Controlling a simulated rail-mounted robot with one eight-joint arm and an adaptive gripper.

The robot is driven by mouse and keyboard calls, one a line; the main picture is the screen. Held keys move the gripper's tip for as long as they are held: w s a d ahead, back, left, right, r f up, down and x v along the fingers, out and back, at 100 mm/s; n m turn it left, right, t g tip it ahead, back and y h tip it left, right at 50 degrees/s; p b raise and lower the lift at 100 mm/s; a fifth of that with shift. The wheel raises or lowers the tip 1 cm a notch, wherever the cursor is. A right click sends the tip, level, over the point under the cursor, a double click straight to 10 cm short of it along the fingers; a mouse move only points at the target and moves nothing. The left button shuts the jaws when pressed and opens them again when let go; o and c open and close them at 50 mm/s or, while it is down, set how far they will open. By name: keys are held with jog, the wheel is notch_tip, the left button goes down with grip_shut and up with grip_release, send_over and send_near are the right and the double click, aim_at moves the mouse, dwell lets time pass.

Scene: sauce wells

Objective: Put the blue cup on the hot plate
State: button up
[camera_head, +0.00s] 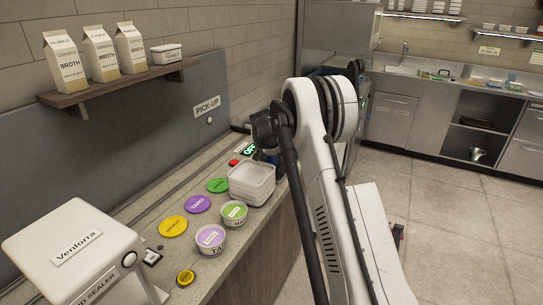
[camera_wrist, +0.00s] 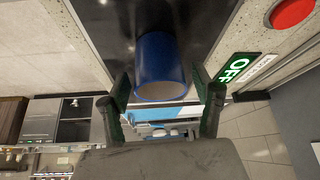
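The blue cup (camera_wrist: 160,60) is in the middle of the wrist view, its pale open rim toward the camera. It appears to stand on a glossy black surface (camera_wrist: 108,25), which looks like the hot plate. My gripper (camera_wrist: 162,88) is open, with one dark finger on each side of the cup and visible gaps between them and the cup. In the head view my gripper (camera_head: 265,135) is at the far end of the counter, largely hidden by my arm. A small bit of the blue cup (camera_head: 271,158) seems to show below it.
A green OFF sign (camera_wrist: 238,68) and a red button (camera_wrist: 292,12) sit beside the black surface. A sealer (camera_head: 75,250) stands at the near left.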

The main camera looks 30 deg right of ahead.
jog(key=shift+r, duration=0.1)
jog(key=shift+s+r, duration=0.1)
jog(key=shift+r, duration=0.25)
jog(key=s+a+r+n, duration=0.1)
jog(key=s+a+r, duration=0.4)
jog(key=s+r, duration=0.3)
jog(key=s+a+r+n, duration=0.1)
jog(key=s+a+r, duration=0.4)
jog(key=r, duration=0.5)
jog(key=s+a+r+n+t+y, duration=0.1)
jog(key=s+a+r, duration=0.2)
jog(key=s, duration=0.4)
jog(key=s+a+r+n+y, duration=0.1)
jog(key=s+a+r, duration=0.25)
jog(key=s, duration=0.25)
jog(key=s+a+f+n, duration=0.1)
jog(key=s+a+f, duration=0.1)
jog(key=s, duration=0.7)
jog(key=s+a+f+n+t+y, duration=0.1)
jog(key=s+a, duration=0.3)
jog(key=s, duration=0.5)
jog(key=s+a+f+n+y, duration=0.1)
jog(key=s+a+f+n, duration=0.1)
jog(key=s, duration=0.7)
notch_tip(320, 180, down, 2)
jog(key=shift+s+a+f+n+t, duration=0.1)
jog(key=shift+s+a+n+t, duration=0.25)
jog(key=shift+a, duration=0.45)
